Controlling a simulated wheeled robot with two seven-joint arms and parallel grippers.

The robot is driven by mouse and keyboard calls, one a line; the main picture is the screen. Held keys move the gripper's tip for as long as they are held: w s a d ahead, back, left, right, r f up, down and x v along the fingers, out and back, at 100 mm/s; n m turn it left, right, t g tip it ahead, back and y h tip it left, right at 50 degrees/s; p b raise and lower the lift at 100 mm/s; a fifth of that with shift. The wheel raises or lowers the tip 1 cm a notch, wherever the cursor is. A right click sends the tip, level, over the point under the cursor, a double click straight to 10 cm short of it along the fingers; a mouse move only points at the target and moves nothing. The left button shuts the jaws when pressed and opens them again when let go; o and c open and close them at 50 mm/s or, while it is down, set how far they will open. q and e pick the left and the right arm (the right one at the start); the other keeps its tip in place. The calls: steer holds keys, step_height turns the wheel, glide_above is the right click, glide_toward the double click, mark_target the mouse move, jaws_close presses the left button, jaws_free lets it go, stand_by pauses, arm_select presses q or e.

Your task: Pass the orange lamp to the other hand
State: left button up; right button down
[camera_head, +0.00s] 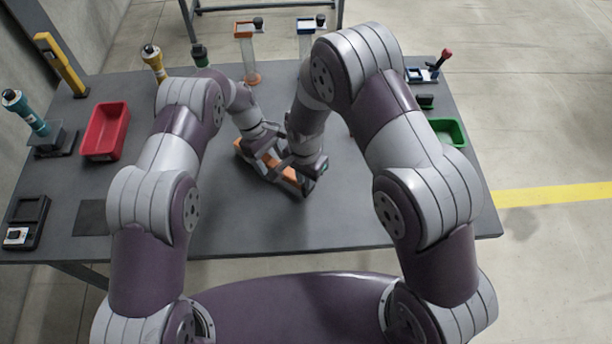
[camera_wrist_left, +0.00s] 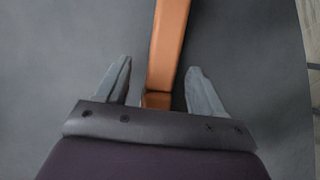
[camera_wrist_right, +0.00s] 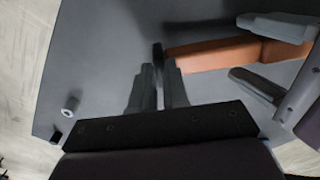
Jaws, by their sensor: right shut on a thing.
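The orange lamp (camera_head: 292,184) is held near the middle of the table, partly hidden by both grippers in the head view. My right gripper (camera_head: 308,178) is shut on it; in the right wrist view the fingers (camera_wrist_right: 157,72) are close together at the lamp's dark end, and the orange body (camera_wrist_right: 212,54) stretches right. My left gripper (camera_head: 262,152) is at the other end. In the left wrist view its fingers (camera_wrist_left: 160,78) are wide apart, with the lamp (camera_wrist_left: 169,45) between them and gaps on both sides.
A red bin (camera_head: 104,132) stands on the left of the grey table (camera_head: 345,225), a green bin (camera_head: 447,132) on the right. A teal device (camera_head: 30,115), a yellow one (camera_head: 153,62) and clear-tube stands (camera_head: 247,55) line the far and left sides. The front middle is clear.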

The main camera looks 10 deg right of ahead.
steer(key=shift+w, duration=0.1)
arm_select(q)
steer(key=s+a+r+m+t+y, duration=0.1)
steer(key=s+a+r+m, duration=0.1)
steer(key=a+r, duration=0.3)
steer(key=s+a+r+m+t+y, duration=0.1)
steer(key=s+a+r+m, duration=0.1)
steer(key=r, duration=0.5)
arm_select(e)
steer(key=shift+s, duration=0.2)
arm_select(q)
steer(key=s+a+r+m+t, duration=0.1)
steer(key=s+a+r+m, duration=0.2)
steer(key=s, duration=0.5)
steer(key=s+a+r+m+t+y, duration=0.1)
steer(key=s+a+r+m, duration=0.1)
steer(key=s+a+r, duration=0.3)
steer(key=s+r, duration=0.1)
steer(key=s, duration=0.2)
steer(key=shift+s+m, duration=0.25)
steer(key=shift+m, duration=0.15)
arm_select(e)
steer(key=shift+w, duration=0.1)
